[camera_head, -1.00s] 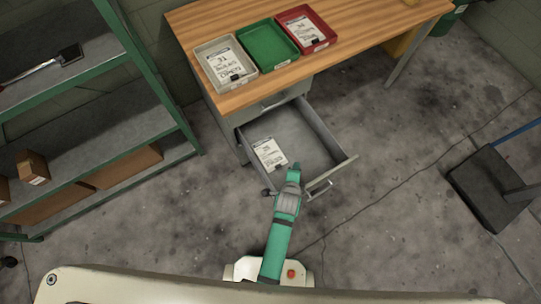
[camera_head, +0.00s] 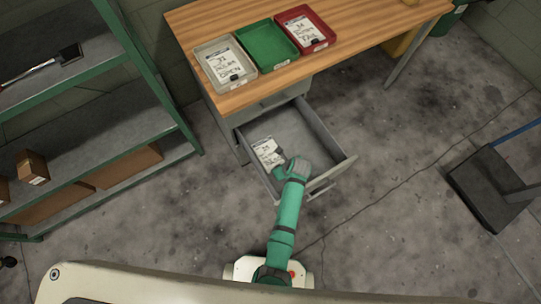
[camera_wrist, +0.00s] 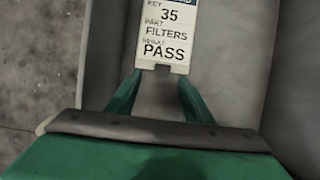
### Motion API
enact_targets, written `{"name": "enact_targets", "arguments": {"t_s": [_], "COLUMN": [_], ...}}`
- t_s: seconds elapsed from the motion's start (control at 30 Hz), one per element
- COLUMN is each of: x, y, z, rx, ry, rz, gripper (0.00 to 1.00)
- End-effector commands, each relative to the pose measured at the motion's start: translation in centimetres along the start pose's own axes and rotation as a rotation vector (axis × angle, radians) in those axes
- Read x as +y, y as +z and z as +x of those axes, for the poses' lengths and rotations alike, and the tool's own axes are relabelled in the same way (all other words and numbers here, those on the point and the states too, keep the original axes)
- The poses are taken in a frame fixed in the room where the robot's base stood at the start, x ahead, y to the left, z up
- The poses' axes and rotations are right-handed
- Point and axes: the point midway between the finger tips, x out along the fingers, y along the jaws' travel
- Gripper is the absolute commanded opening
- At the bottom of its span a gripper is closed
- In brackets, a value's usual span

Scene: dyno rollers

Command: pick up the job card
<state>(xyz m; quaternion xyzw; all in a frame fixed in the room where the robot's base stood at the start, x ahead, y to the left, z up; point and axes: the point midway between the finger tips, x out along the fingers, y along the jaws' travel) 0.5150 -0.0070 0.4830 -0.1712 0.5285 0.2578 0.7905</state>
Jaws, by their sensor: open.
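A white job card (camera_head: 267,150) lies in the open grey drawer, near its left wall. In the wrist view the job card (camera_wrist: 165,35) shows printed lines such as "35", "FILTERS" and "PASS", with a dark clip at its lower edge. My gripper (camera_head: 279,158) reaches into the drawer over the card's lower end and hides part of it. In the wrist view my gripper (camera_wrist: 158,82) has its two green fingers apart, one either side of the card's near end. Nothing is held. I cannot tell how far the fingertips are above the drawer floor.
The open drawer (camera_head: 332,143) has raised walls around the card. Above it, the wooden bench (camera_head: 359,25) carries a grey tray (camera_head: 240,87), a green tray (camera_head: 268,46) and a red tray (camera_head: 322,38); the grey and red ones hold cards. A green-framed shelf (camera_head: 146,73) stands left.

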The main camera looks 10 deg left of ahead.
Motion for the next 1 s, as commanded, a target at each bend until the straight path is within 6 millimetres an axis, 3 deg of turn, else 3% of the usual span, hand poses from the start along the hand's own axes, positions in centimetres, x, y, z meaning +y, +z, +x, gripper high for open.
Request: {"name": "enact_targets", "arguments": {"t_s": [0.17,0.53,0.87,1.0], "x": [-0.1,-0.5,-0.5,-0.5], "y": [-0.1,-0.3,-0.3,-0.3], "z": [0.9,5.1,5.5,5.5], "rx": [0.0,0.001,0.0,0.0], "ry": [-0.001,-0.001,-0.002,-0.002], "rz": [0.001,0.0,0.0,0.0], "gripper": [0.47,0.47,0.47,0.16]}}
